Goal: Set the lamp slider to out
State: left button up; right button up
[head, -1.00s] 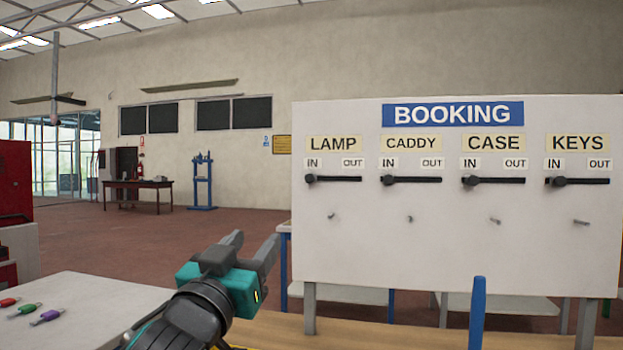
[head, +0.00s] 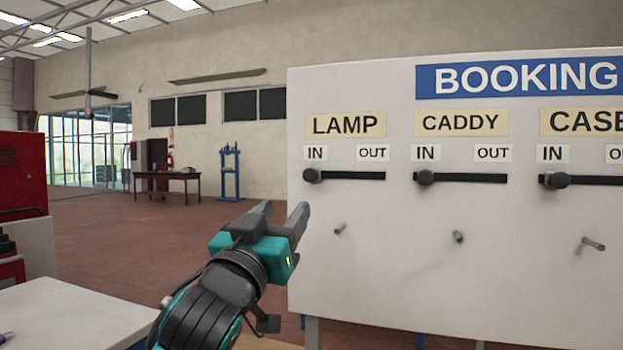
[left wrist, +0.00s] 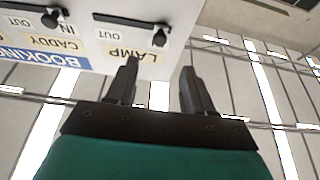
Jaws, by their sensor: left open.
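The white booking board (head: 380,270) stands at the right in the head view. Its lamp slider is a dark round knob (head: 312,175) at the left end of a black slot, under the IN label (head: 316,153). The OUT label (head: 373,153) is above the slot's right end. My left gripper (head: 285,212) is open and empty, below and left of the lamp knob and apart from it. In the left wrist view, my gripper's two fingers (left wrist: 158,85) are spread, and the lamp knob (left wrist: 160,38) shows upside down beyond them. My right gripper is out of view.
The caddy knob (head: 424,177) and case knob (head: 556,180) also sit at their IN ends. Short pegs stick out below the sliders, one under the lamp (head: 340,229). A white table (head: 75,315) is at the lower left. Open floor lies behind.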

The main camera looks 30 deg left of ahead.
aim_at(308, 177)
pick_arm(q)
jog(key=p+x, duration=0.2)
jog(key=x, duration=0.8)
jog(key=shift+a+r, duration=0.1)
jog(key=shift+r, duration=0.15)
jog(key=shift+x, duration=0.75)
jog(key=shift+f, duration=0.1)
grip_shut()
